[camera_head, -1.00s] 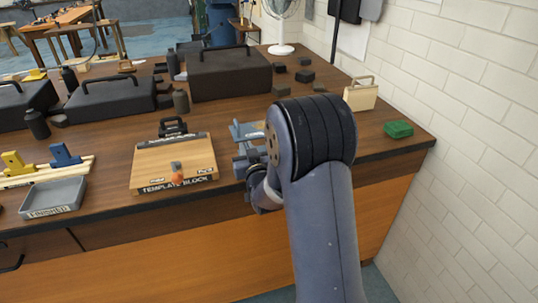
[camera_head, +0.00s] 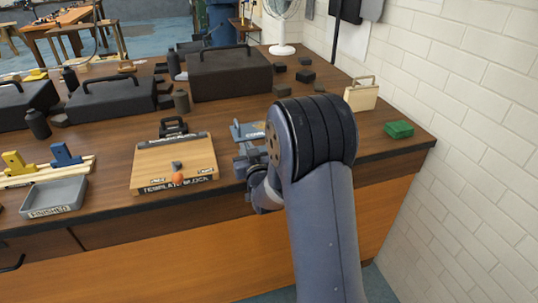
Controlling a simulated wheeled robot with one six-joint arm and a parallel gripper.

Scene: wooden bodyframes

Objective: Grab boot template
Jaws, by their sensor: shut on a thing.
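My gripper (camera_head: 247,165) shows only in part at the left of my arm's large rounded joint, low over the front of the bench. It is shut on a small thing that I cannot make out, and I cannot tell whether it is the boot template. A blue-grey labelled piece (camera_head: 247,131) lies just beyond my gripper; its right side is hidden by my arm. The wooden template block (camera_head: 200,152) lies to the left of my gripper, with its name on the front edge. An orange ball (camera_head: 178,179) and a small grey piece (camera_head: 177,165) are at the block's front.
A grey tray marked finished (camera_head: 55,195) and blue and yellow clamps (camera_head: 65,155) are at the left. Black cases (camera_head: 228,75) stand behind. A light wooden holder (camera_head: 361,95) and a green block (camera_head: 399,129) are at the right, near the white brick wall.

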